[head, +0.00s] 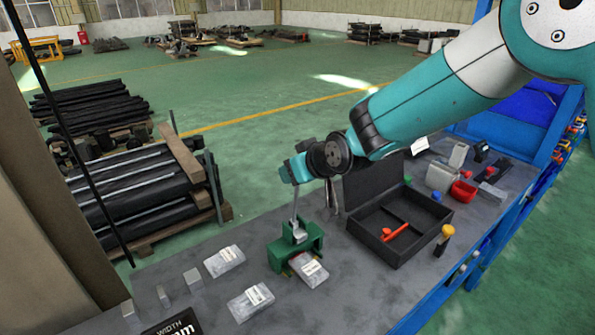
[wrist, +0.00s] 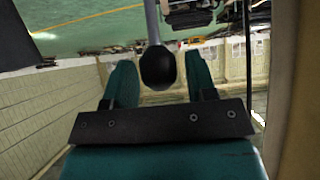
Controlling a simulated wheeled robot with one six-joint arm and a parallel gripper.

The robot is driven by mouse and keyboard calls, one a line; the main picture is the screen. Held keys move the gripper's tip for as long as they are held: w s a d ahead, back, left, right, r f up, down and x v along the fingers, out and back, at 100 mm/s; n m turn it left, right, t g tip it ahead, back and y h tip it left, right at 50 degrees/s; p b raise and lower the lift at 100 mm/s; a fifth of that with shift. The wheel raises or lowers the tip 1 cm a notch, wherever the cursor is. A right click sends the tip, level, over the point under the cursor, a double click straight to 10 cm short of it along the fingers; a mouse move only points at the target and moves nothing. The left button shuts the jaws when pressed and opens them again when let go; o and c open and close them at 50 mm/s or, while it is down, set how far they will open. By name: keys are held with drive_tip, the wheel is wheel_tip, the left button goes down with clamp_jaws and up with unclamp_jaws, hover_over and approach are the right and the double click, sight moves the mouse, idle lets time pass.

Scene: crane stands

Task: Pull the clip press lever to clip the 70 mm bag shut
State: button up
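The green clip press (head: 296,247) stands on the grey bench, with its grey lever (head: 293,207) upright. A clear bag with a white label (head: 309,269) lies at the front of the press; I cannot tell whether its neck is in the jaws. My gripper (head: 287,174) is at the top of the lever. In the wrist view, the lever's black knob (wrist: 158,68) shows between the two teal fingers of my gripper (wrist: 160,62), with gaps on both sides. The fingers are open. The knob is hidden in the head view.
Two more labelled bags (head: 225,260) (head: 251,301) lie left of the press, with several small grey blocks (head: 193,279) and a black width sign (head: 175,325). An open black case (head: 399,228) holding a red tool (head: 397,232) stands close on the right.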

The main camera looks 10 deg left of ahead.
drive_tip(key=shift+s, duration=0.1)
drive_tip(key=b+v, duration=0.5)
drive_tip(key=v, duration=1.2)
drive_tip(key=shift+d+r, duration=0.1)
drive_tip(key=s+d+f+g+h, duration=0.1)
drive_tip(key=s+d+f+g, duration=0.1)
drive_tip(key=s, duration=0.5)
drive_tip(key=s+d+f+m+g+h, duration=0.1)
drive_tip(key=s+d+f+g, duration=0.1)
drive_tip(key=s+d, duration=0.3)
drive_tip(key=s+d+f+g, duration=0.3)
drive_tip(key=s+d, duration=0.1)
drive_tip(key=s, duration=0.6)
drive_tip(key=shift+s+d+g+h, duration=0.15)
drive_tip(key=shift+s+g+h, duration=0.2)
drive_tip(key=shift+g+h, duration=0.05)
